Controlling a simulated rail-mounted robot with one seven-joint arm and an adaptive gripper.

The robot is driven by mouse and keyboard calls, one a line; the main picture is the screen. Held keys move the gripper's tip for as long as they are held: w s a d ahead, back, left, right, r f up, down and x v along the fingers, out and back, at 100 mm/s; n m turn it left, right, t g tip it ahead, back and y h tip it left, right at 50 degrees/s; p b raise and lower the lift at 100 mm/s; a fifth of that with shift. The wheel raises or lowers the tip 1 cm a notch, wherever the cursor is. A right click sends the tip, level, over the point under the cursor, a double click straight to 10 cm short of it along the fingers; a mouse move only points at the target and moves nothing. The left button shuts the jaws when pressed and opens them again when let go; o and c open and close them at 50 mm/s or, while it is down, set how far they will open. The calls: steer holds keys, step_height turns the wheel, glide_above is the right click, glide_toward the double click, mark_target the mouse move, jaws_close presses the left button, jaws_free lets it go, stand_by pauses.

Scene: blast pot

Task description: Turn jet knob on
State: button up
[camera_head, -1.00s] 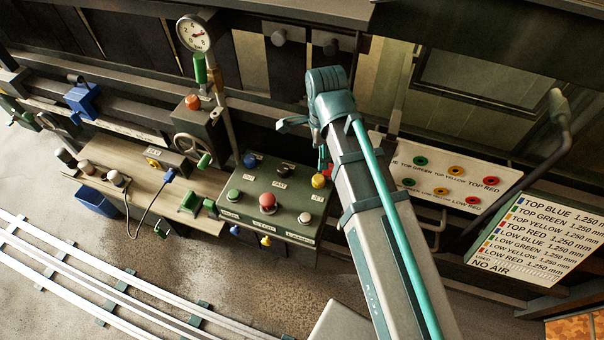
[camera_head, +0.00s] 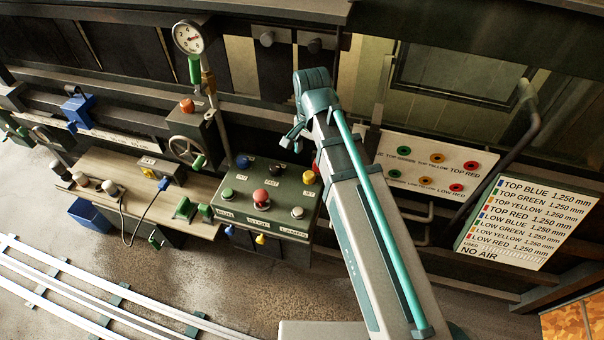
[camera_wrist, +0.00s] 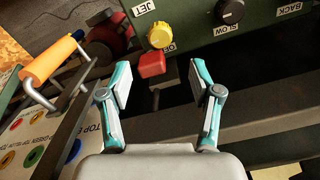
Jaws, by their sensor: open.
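The yellow jet knob (camera_head: 309,177) is on the right end of the green control console (camera_head: 240,195). In the wrist view the yellow knob (camera_wrist: 160,36) is near the top middle, beside a JET label (camera_wrist: 143,8) and a partly hidden white label. A red block (camera_wrist: 152,65) sits just below the knob there. My gripper (camera_wrist: 158,82) is open and empty, its teal fingers spread with the red block and knob beyond them. In the head view my gripper (camera_head: 294,137) is near the console's back right corner, apart from the knob.
A black SLOW knob (camera_wrist: 230,11) is beside the yellow knob. Red (camera_head: 261,196) and green buttons are on the console. An orange-handled lever (camera_wrist: 53,60) is at the left of the wrist view. A nozzle panel (camera_head: 425,170) and a sizes board (camera_head: 528,220) stand to the right.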

mark_target(309, 175)
step_height(309, 175, down, 10)
steer(key=shift+r+p, duration=0.15)
steer(key=shift+p, duration=0.45)
steer(key=c, duration=1.1)
steer(key=shift+m, duration=0.8)
steer(key=shift+c, duration=0.2)
steer(key=o, duration=1.1)
steer(key=shift+o, duration=0.2)
steer(key=shift+r, duration=0.15)
step_height(309, 175, up, 12)
